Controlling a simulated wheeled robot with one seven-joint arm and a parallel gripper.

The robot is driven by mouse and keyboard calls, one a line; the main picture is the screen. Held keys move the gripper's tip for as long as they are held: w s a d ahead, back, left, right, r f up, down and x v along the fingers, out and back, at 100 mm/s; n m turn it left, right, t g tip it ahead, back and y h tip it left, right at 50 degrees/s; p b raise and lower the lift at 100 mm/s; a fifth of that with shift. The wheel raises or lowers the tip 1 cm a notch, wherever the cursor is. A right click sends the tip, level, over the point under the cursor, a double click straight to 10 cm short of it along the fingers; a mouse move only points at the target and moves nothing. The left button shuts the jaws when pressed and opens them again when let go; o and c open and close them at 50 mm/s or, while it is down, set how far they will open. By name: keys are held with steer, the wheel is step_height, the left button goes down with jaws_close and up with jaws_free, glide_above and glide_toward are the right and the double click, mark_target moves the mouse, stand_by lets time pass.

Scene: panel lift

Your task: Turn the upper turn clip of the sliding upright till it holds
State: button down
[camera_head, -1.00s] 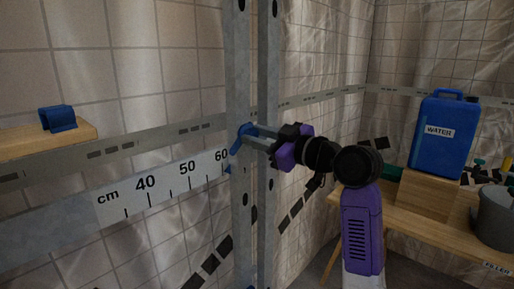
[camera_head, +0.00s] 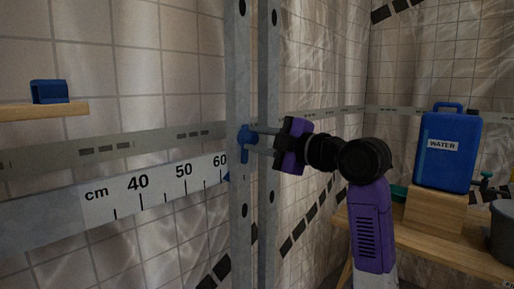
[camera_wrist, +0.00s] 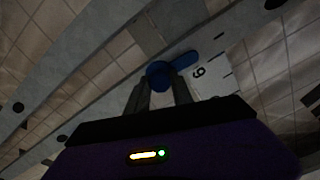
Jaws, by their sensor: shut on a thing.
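The blue turn clip (camera_head: 245,150) sits on the front of the grey metal upright (camera_head: 239,215), where the upright crosses the horizontal rail. Its handle stands close to vertical in the head view. My gripper (camera_head: 254,141) reaches in from the right and its fingers are shut on the clip. In the wrist view the clip's round hub (camera_wrist: 159,74) is at the fingertips (camera_wrist: 160,88), and its blue handle (camera_wrist: 186,60) points up and right. The fingers hide part of the hub, and I cannot tell whether the clip is latched.
A scale plate (camera_head: 150,190) marked in cm runs left of the upright, ending near 60. A blue block (camera_head: 49,92) rests on a wooden shelf (camera_head: 40,111) at left. A blue water canister (camera_head: 447,150) stands on a wooden box (camera_head: 436,212) on the bench at right.

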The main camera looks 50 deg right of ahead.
steer(key=shift+n, duration=0.5)
steer(key=c, duration=1.1)
jaws_free()
steer(key=shift+s, duration=0.1)
steer(key=shift+s+d, duration=0.1)
steer(key=shift+s, duration=3.7)
